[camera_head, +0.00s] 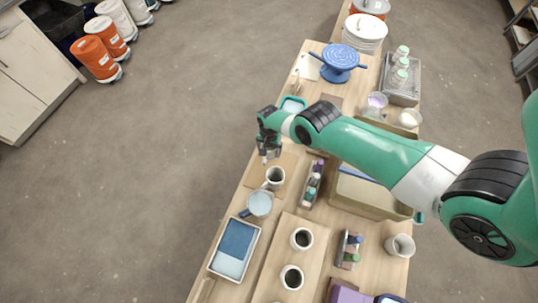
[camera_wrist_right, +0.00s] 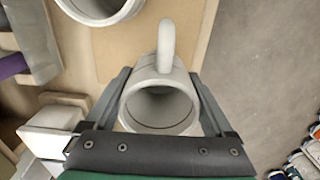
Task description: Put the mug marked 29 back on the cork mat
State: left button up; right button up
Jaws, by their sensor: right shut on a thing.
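My right gripper (camera_head: 267,148) is low over the table in the head view. In the right wrist view it is shut on a pale grey mug (camera_wrist_right: 160,104), with a finger on each side and the handle toward the top of the picture. No number is readable on it, and my gripper mostly hides it in the head view. The tan cork mat (camera_head: 289,162) is below; its bare surface (camera_wrist_right: 128,45) shows beside the held mug. I cannot tell whether the mug touches it. Another mug (camera_head: 275,175) stands on the mat. My left gripper is not in view.
A light blue vessel (camera_head: 260,203) and a blue tray (camera_head: 235,247) are nearer the front. A bottle rack (camera_head: 312,184) stands just right of the mat. Two dark-filled mugs (camera_head: 301,239) (camera_head: 291,277) sit on a board. The table's left edge is close.

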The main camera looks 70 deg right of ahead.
aim_at(269, 154)
jog(key=shift+f+b, duration=1.95)
jog(key=shift+b, duration=0.1)
jog(key=o, duration=1.4)
jog(key=shift+o, duration=0.2)
jog(key=shift+r, duration=0.1)
notch_tip(269, 154, up, 12)
jog(key=p, duration=1.2)
jog(key=shift+r+p, duration=0.15)
jog(key=shift+p, duration=0.2)
